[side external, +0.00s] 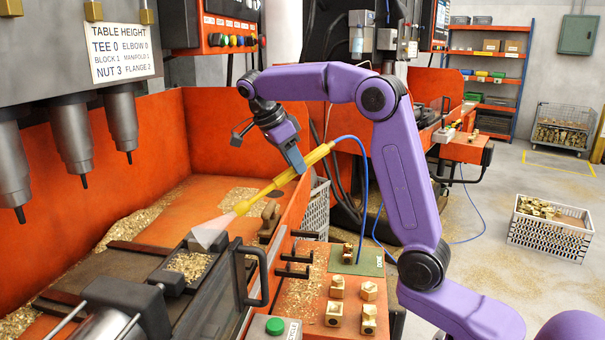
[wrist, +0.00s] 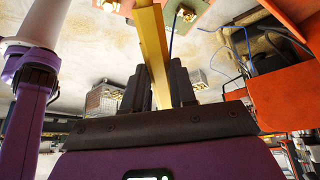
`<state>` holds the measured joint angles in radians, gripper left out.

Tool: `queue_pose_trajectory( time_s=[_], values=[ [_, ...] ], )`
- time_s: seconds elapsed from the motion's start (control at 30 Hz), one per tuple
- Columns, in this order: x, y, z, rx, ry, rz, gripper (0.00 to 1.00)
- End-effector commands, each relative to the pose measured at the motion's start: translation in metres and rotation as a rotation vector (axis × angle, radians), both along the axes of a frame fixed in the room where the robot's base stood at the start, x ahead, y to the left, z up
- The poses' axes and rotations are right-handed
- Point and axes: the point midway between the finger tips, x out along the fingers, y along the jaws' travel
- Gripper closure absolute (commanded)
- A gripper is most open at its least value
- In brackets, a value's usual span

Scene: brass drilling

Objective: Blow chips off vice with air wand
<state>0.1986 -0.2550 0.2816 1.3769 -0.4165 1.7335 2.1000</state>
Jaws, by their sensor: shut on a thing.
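In the side view my gripper (side external: 294,157) is shut on the yellow air wand (side external: 283,178). The wand slopes down to the left, and a blue hose (side external: 364,172) runs from its upper end. A pale cone (side external: 212,229) shows at the wand's lower tip, over the vice (side external: 176,281). Brass chips (side external: 190,264) lie on the vice between its jaws. In the wrist view the yellow wand (wrist: 152,45) passes between the two dark fingers. The wand's tip and the vice are not clear in the wrist view.
Three drill spindles (side external: 72,138) hang at the left above the orange tray (side external: 150,190). A black handle (side external: 262,280) stands beside the vice. Several brass fittings (side external: 337,287) sit on the orange ledge at the front. A grey crate of brass parts (side external: 547,235) stands on the floor at right.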

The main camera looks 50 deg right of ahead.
Motion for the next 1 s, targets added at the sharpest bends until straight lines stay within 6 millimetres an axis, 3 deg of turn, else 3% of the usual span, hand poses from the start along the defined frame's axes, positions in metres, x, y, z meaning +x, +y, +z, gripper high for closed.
queue_pose_trajectory(
  time_s=[0.27,1.0],
  values=[
    [0.003,0.007,0.0,-0.014,0.01,-0.038,1.0],
    [0.027,0.048,-0.069,-0.013,0.01,-0.034,1.0]
  ],
)
